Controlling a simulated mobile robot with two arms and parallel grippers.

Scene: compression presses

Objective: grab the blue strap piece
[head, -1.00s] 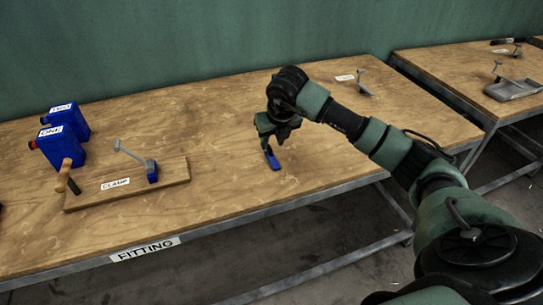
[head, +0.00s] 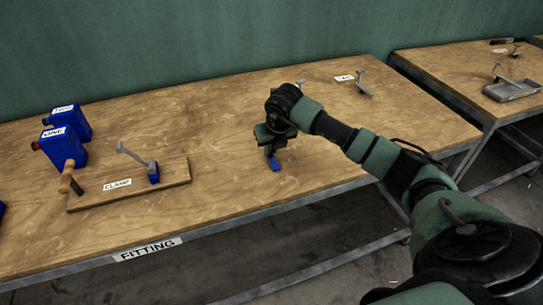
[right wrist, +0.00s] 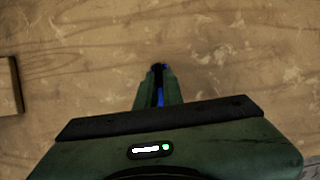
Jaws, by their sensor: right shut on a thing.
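The blue strap piece (head: 274,164) is a small flat blue strip at the middle of the wooden table, near its front edge. My right gripper (head: 271,152) points down over it and is shut on it; the strip's near end sticks out below the fingers. In the right wrist view the strap piece (right wrist: 160,95) shows as a thin blue line between the two fingers of the right gripper (right wrist: 158,72). I cannot tell whether the strap piece still touches the table. My left gripper is not in view.
The wooden table (head: 220,205) is clear around the gripper. A small metal lever (head: 362,84) stands at the back right.

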